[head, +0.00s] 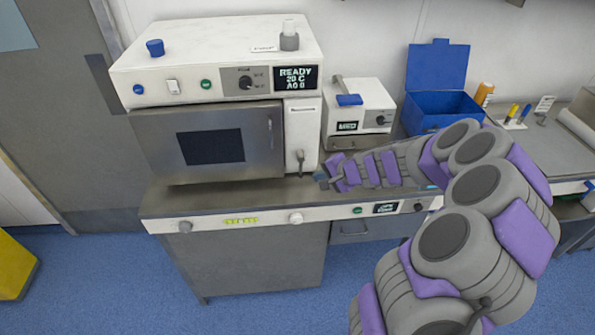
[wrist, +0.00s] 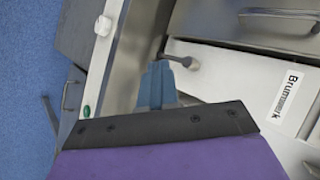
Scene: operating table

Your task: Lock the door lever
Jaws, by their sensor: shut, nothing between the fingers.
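The steriliser (head: 215,95) stands on the counter with its grey metal door (head: 160,150) closed or nearly so. The dark door lever (head: 300,160) hangs downward on the white panel right of the door. In the wrist view the lever (wrist: 184,61) sticks out from the white panel, beside the fingertips. My gripper (head: 322,180) is shut and empty, just right of and slightly below the lever. Its blue fingers (wrist: 157,80) lie together in the wrist view. I cannot tell whether they touch the lever.
A small white device (head: 358,115) with a blue-handled lever stands right of the steriliser. An open blue box (head: 440,105) is further right. The counter's front edge (head: 245,222) carries knobs. The counter strip before the steriliser is clear.

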